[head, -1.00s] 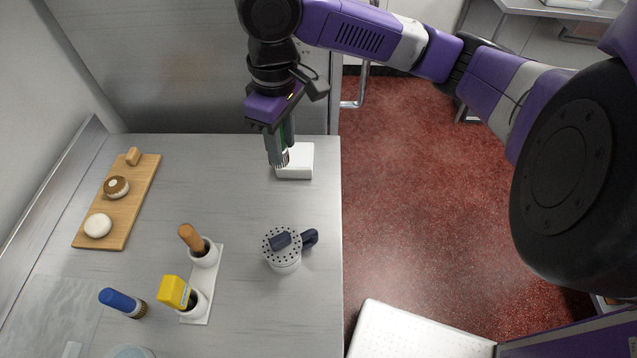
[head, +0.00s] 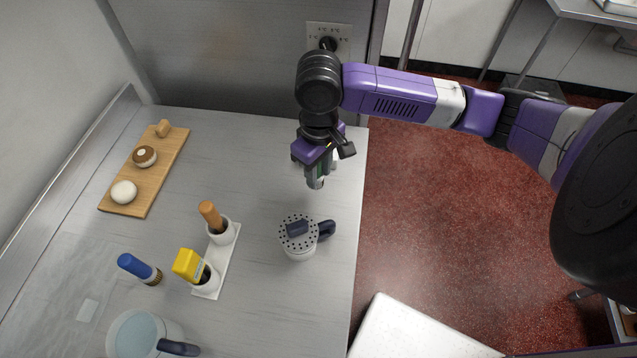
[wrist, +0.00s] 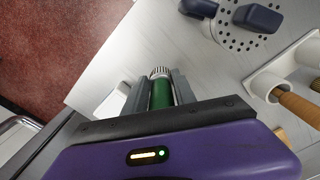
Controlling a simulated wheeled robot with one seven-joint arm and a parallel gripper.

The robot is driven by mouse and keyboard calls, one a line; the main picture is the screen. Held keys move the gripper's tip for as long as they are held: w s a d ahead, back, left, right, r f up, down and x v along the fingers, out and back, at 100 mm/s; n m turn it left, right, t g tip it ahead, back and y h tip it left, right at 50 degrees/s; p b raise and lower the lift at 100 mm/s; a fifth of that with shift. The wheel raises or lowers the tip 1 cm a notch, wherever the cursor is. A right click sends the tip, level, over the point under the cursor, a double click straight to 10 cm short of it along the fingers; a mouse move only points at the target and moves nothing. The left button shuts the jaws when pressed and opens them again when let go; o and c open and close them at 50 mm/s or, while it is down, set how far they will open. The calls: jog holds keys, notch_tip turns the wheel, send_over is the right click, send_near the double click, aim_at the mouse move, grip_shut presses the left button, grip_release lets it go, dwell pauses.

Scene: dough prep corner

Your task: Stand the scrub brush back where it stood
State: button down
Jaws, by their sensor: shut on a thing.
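My gripper (head: 315,172) is shut on a green-handled scrub brush (wrist: 160,94). The brush points down, with its pale ridged bristle end (wrist: 160,72) beyond the fingertips. In the head view only a little of the green handle and the bristle end (head: 315,184) shows below the fingers. The brush is held over the far right part of the counter, beyond the perforated-lid shaker (head: 300,250). A white block (wrist: 113,104) lies on the counter near the gripper. The gripper mostly hides it in the head view.
A white holder (head: 229,258) has a wooden-handled tool (head: 211,215) and a yellow-topped tool (head: 187,264) in its cups. A jug (head: 140,338) is at the near edge and a wooden board (head: 150,185) at far left. The counter between board and gripper is clear.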

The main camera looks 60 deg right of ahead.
aim_at(319, 179)
jog(key=shift+f, duration=2.65)
jog(key=c, duration=1)
grip_release()
jog(key=shift+f, duration=0.1)
notch_tip(319, 179, up, 12)
jog(key=shift+r, duration=0.15)
jog(key=shift+s, duration=0.1)
